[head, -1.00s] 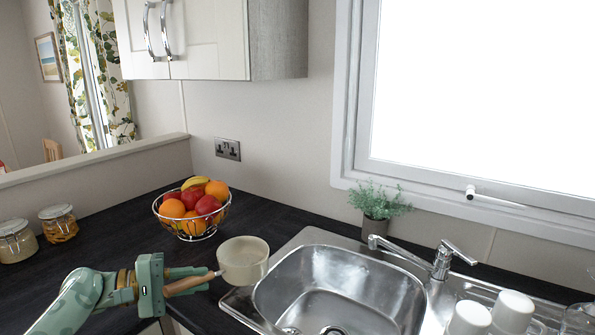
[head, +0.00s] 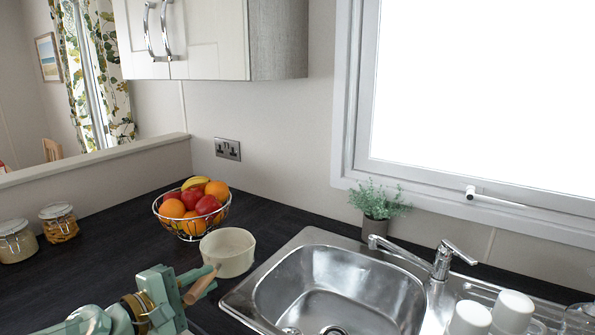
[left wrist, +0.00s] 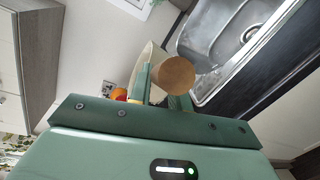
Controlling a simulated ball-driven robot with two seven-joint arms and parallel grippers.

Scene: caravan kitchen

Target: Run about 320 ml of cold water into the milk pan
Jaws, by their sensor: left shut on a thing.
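The cream milk pan (head: 228,252) is at the left edge of the sink, over the dark worktop; I cannot tell whether it touches the worktop. My left gripper (head: 196,283) is shut on its wooden handle (head: 204,286). In the left wrist view the handle's round end (left wrist: 173,76) shows between the fingers, with part of the pan (left wrist: 150,62) behind. The steel sink (head: 340,280) lies to the right of the pan. The mixer tap (head: 441,262) stands behind the sink, its spout (head: 378,241) over the bowl; no water is visible. My right gripper is out of view.
A wire fruit bowl (head: 192,215) stands close behind the pan. A potted plant (head: 376,208) is behind the sink. White upturned cups (head: 513,311) stand on the drainer at right. Two glass jars (head: 59,222) are at far left.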

